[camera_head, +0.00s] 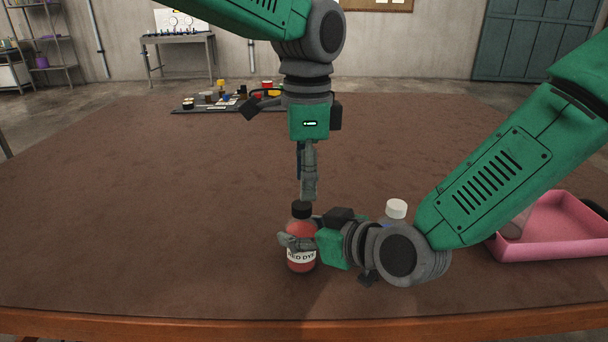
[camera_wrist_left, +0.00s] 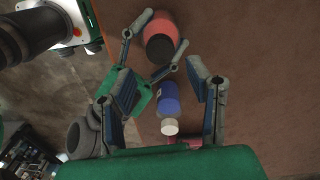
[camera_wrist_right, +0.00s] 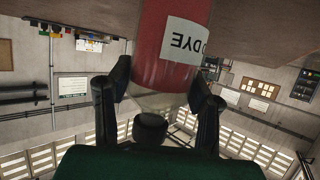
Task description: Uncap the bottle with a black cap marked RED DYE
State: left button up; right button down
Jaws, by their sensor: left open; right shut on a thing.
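The RED DYE bottle (camera_head: 301,257) is upright, with red contents, a white label and its black cap (camera_head: 301,209) on. I cannot tell whether its base touches the table. My right gripper (camera_head: 300,241) is shut around the bottle's body from the right. In the right wrist view the bottle (camera_wrist_right: 165,45) appears inverted between the fingers, its black cap (camera_wrist_right: 150,126) low in the picture. My left gripper (camera_head: 308,196) points down, open, just above the cap. In the left wrist view the cap (camera_wrist_left: 160,48) shows beyond the fingers, not between them.
A blue bottle (camera_wrist_left: 169,97) with a white cap (camera_head: 396,208) stands behind my right wrist. A pink tray (camera_head: 555,230) is at the right, partly behind my right arm. A dark board (camera_head: 190,105) with small items lies at the back. The table's left side is clear.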

aim_at(304, 204)
pick_arm(q)
jog(key=r+m, duration=0.1)
jog(key=m, duration=0.2)
jog(key=shift+s+r+m, duration=0.1)
jog(key=shift+r+m, duration=0.2)
jog(key=shift+r, duration=0.05)
jog(key=shift+a+r+m, duration=0.3)
jog(key=shift+r+m, duration=0.15)
jog(key=shift+m, duration=0.55)
jog(key=shift+f, duration=3.85)
grip_shut()
jog(key=n, duration=0.6)
jog(key=shift+r+n, duration=0.1)
jog(key=shift+n, duration=0.3)
jog(key=n, duration=0.9)
jog(key=shift+d, duration=0.1)
